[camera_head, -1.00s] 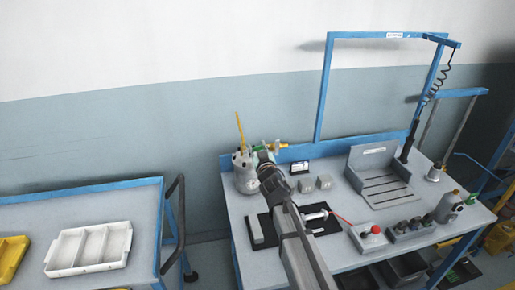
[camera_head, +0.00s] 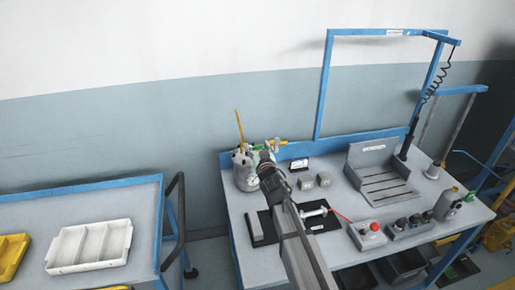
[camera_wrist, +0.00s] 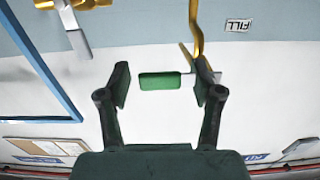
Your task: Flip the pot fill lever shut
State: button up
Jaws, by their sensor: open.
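In the wrist view, a green grip (camera_wrist: 160,81) on a short grey stem stands between the two fingers of my gripper (camera_wrist: 162,84). It appears to be the fill lever's handle, beside a yellow pipe (camera_wrist: 196,30) and an upside-down FILL label (camera_wrist: 238,25). My gripper is open; the right finger is close to the pipe and stem, and I cannot tell if they touch. In the head view, the grey pot (camera_head: 245,172) with an upright yellow rod (camera_head: 240,128) stands at the bench's back left corner. My gripper (camera_head: 266,158) is at its upper right and hides part of it.
A second metal lever (camera_wrist: 78,38) with a yellow fitting shows upper left in the wrist view. The bench (camera_head: 236,208) also carries a slotted grey fixture (camera_head: 380,178) and a red button box (camera_head: 369,234). A trolley with a white tray (camera_head: 88,246) stands left.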

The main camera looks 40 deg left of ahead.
jog(key=v, duration=1.2)
